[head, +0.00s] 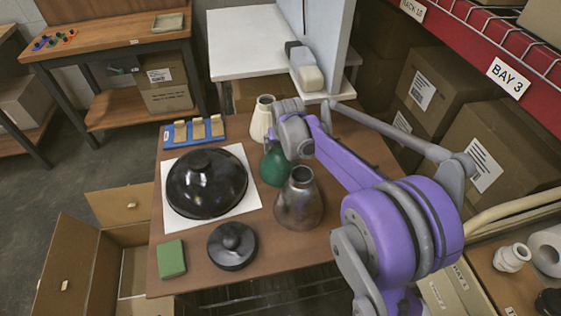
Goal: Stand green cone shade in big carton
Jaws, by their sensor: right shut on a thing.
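The green cone shade (274,168) is at the middle of the wooden table, its wide end down, partly hidden behind a metallic shade. My right gripper (284,145) comes from above and is shut on the top of the green shade; its fingertips are mostly hidden by the wrist. I cannot tell whether the shade touches the table. The big carton (70,262) stands open at the left, lower than the tabletop, with its flaps spread. My left gripper is out of view.
The metallic shade (298,203) stands just in front of the green one, and a cream shade (262,120) behind it. A large black dome (207,183), a smaller black lid (232,246) and a green block (171,259) lie toward the carton. A blue rack (180,136) is at the back left.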

